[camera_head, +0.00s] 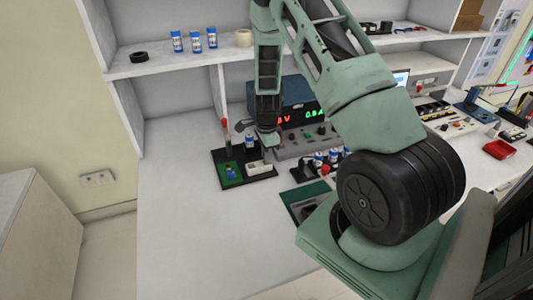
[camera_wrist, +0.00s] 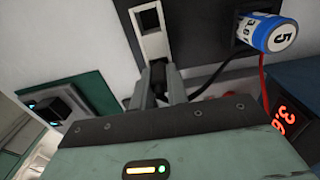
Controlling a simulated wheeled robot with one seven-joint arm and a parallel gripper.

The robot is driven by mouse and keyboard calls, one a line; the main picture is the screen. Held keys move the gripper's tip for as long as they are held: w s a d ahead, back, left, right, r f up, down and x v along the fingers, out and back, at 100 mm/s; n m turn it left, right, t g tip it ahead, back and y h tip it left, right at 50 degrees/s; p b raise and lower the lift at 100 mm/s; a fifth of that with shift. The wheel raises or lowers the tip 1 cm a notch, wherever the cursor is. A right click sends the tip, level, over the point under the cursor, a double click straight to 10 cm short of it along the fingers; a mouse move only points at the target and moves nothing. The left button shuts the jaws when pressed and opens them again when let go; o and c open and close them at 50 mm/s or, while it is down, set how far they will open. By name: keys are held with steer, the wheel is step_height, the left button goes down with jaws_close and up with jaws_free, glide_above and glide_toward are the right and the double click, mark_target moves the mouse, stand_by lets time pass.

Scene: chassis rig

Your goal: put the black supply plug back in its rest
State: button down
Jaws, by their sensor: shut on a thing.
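My gripper (camera_wrist: 159,88) is shut on the black supply plug (camera_wrist: 158,72), which shows between the two grey fingers in the wrist view. A white slotted holder (camera_wrist: 150,18), which looks like the rest, lies just beyond the fingertips on a dark base. The plug is at the holder's near end; I cannot tell whether it is inside or only above it. In the head view my gripper (camera_head: 267,141) points down over the dark board, just behind a white block (camera_head: 260,169). The plug is not clear there.
A power supply (camera_head: 297,117) with red digits stands behind. A green panel (camera_wrist: 88,108) lies left in the wrist view. The bench front left (camera_head: 185,215) is clear.

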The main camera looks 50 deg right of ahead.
steer(key=shift+f+b, duration=0.3)
steer(key=shift+f, duration=0.15)
steer(key=c, duration=1.3)
jaws_free()
step_height(320, 180, up, 17)
steer(key=shift+r+b, duration=0.2)
steer(key=shift+b, duration=0.2)
